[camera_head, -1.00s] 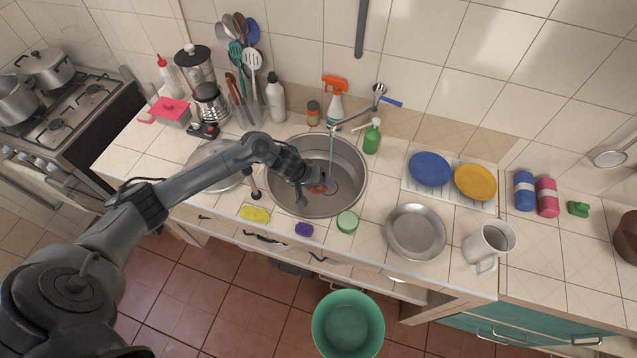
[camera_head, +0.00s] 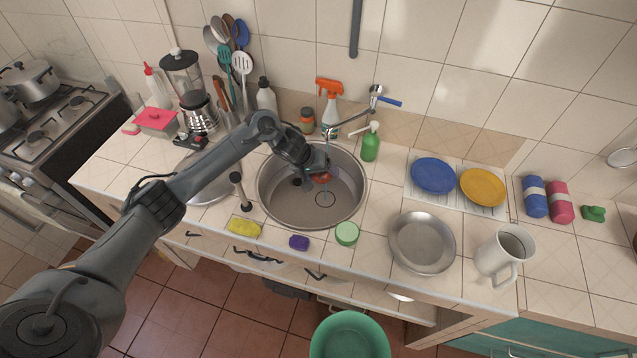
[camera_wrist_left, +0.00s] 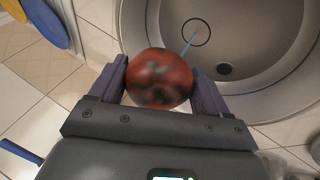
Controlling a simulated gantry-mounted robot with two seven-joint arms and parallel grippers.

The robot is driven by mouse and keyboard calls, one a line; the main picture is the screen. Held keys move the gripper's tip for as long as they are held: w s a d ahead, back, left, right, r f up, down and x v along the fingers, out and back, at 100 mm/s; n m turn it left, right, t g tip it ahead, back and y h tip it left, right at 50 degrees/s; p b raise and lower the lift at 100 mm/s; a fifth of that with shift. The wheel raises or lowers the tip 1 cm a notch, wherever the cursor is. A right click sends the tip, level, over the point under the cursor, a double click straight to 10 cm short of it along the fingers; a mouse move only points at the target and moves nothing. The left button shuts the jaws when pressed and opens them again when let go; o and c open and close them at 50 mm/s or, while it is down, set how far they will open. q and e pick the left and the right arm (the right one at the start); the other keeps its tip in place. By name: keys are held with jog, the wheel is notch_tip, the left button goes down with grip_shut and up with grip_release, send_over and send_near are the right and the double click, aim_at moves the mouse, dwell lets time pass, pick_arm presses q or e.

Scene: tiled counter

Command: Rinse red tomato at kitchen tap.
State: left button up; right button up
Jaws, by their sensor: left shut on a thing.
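The red tomato (camera_head: 322,178) is in my left gripper (camera_head: 317,171), inside the sink bowl (camera_head: 335,208) below the tap (camera_head: 350,117). In the left wrist view the tomato (camera_wrist_left: 159,79) sits between the two fingers of the gripper (camera_wrist_left: 162,85), and its red skin has dark patches. A thin blue water stream (camera_head: 327,149) falls from the spout. It also shows in the left wrist view (camera_wrist_left: 188,45), meeting the tomato's edge or passing close beside it; I cannot tell which. My right gripper is not in view.
A green soap bottle (camera_head: 370,146) and an orange-topped spray bottle (camera_head: 331,112) stand behind the sink. A yellow sponge (camera_head: 244,228), a purple block (camera_head: 299,243) and a light green tub (camera_head: 347,234) line its front edge. A metal pan (camera_head: 422,246) stands to the right.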

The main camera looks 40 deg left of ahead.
pick_arm(q)
jog(key=shift+w+a+f+b, duration=0.25)
jog(key=shift+w+b, duration=0.4)
jog(key=shift+b, duration=0.1)
jog(key=shift+w+a+r, duration=0.1)
jog(key=shift+w+a, duration=0.05)
jog(key=shift+w, duration=0.25)
jog(key=shift+w+a+f, duration=0.15)
jog(key=shift+w+a, duration=0.15)
jog(key=shift+w, duration=0.35)
jog(key=shift+w+a+f, duration=0.15)
jog(key=shift+w+a, duration=0.1)
jog(key=shift+w, duration=0.4)
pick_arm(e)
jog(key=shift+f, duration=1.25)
pick_arm(q)
jog(key=shift+w+d, duration=0.1)
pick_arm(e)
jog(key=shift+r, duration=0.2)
pick_arm(q)
jog(key=shift+w+d+p, duration=0.1)
jog(key=shift+d+p, duration=0.3)
jog(key=shift+p, duration=0.15)
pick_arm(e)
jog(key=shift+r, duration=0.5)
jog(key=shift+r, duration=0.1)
